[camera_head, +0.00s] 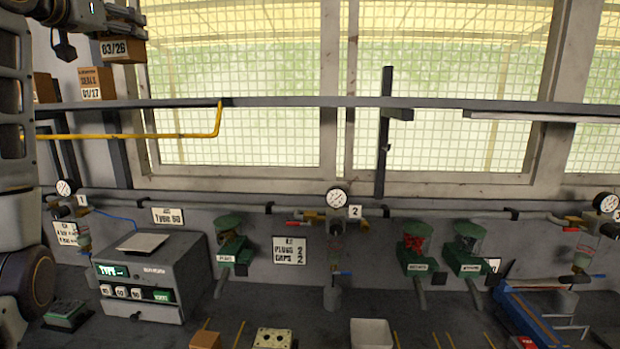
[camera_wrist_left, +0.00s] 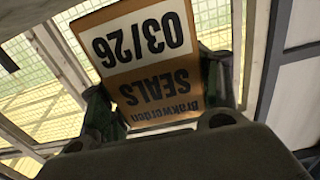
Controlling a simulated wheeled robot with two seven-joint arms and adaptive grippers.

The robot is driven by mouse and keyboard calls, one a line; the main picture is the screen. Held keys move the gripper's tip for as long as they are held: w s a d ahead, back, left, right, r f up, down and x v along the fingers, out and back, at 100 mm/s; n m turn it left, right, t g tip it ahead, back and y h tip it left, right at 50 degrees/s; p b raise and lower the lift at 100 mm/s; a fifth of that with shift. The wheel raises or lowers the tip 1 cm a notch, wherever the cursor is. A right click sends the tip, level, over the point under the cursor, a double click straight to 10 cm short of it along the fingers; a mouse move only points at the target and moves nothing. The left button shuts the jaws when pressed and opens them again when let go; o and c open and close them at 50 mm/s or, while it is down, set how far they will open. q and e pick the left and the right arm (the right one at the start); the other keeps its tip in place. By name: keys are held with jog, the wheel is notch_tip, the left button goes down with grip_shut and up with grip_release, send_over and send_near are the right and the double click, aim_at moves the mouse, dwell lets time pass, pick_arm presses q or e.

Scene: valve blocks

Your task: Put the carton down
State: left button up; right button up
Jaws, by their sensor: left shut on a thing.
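The carton (camera_head: 122,49), brown with a white 03/26 label, is at the top left of the head view, held in the air above the shelf. My left gripper (camera_head: 116,20) is shut on it. In the left wrist view the carton (camera_wrist_left: 155,88) sits between the two dark fingers, its SEALS print upside down. The shelf (camera_head: 270,103) is a long grey board across the window. A second carton (camera_head: 96,84), marked SEALS 01/27, stands on it at the left, below the held one. My right gripper is not in view.
Another carton (camera_head: 43,88) is partly hidden behind my left arm. A yellow bent rod (camera_head: 170,135) runs under the shelf. The shelf right of the cartons looks clear.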

pick_arm(q)
jog(key=s+d+f, duration=0.5)
jog(key=d+f, duration=0.1)
jog(key=f, duration=2.1)
jog(key=s+d+f, duration=0.5)
jog(key=d+f, duration=0.1)
jog(key=f, duration=2.1)
jog(key=s+d+f+y, duration=0.1)
jog(key=s+d+f, duration=0.4)
jog(key=f, duration=2.2)
jog(key=shift+s+d+f+n, duration=0.15)
jog(key=shift+s+d+n, duration=0.25)
jog(key=shift+d, duration=0.05)
jog(key=shift+f+b, duration=1.75)
